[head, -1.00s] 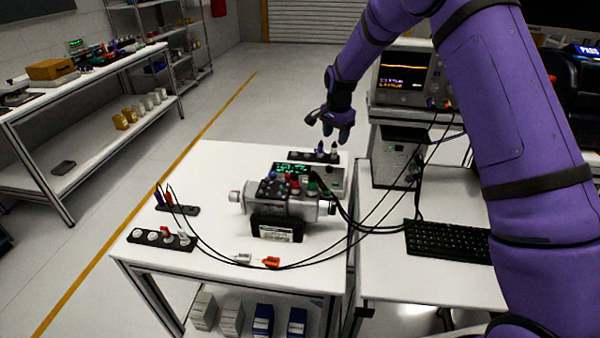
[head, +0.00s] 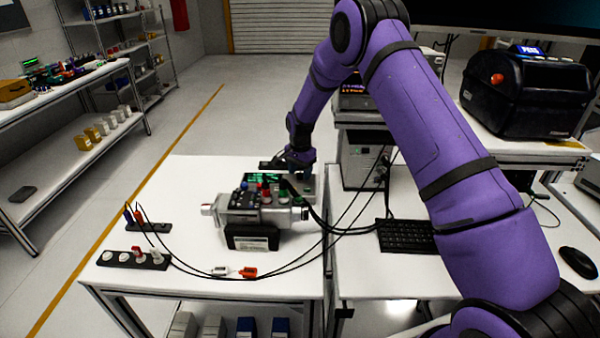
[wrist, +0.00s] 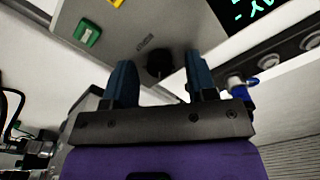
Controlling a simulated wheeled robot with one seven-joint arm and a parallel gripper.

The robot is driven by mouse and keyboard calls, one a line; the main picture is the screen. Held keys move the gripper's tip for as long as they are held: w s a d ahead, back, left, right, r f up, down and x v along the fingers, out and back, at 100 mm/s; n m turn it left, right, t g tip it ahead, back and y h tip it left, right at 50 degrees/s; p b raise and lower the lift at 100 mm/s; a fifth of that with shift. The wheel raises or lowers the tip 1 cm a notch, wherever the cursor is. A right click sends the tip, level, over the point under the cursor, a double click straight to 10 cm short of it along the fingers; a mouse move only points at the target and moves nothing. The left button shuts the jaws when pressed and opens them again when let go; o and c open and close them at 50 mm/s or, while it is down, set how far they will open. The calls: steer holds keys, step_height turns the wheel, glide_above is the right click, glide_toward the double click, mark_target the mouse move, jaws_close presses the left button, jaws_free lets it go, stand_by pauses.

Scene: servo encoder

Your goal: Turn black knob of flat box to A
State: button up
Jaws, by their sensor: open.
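The flat box is a grey panel (wrist: 190,25) with a lit green display, and it fills much of the wrist view. In the head view the flat box (head: 307,188) is at the back of the white table, partly hidden by my gripper and the device in front. The black knob (wrist: 158,64) stands on the panel below a small label too small to read; its pointer setting cannot be told. My gripper (wrist: 160,74) is open, one blue-grey finger on each side of the knob, with visible gaps. In the head view my gripper (head: 298,165) is over the box's right part.
A grey motor-like device (head: 258,212) with coloured connectors stands in front, with black cables running right. A dark strip with round sockets (wrist: 290,58) and a blue-and-white plug (wrist: 240,85) are close to the right finger.

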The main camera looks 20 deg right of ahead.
steer(key=shift+f, duration=0.2)
steer(key=c, duration=0.9)
steer(key=shift+c, duration=0.2)
steer(key=shift+n, duration=0.3)
steer(key=n, duration=0.4)
steer(key=shift+n, duration=2)
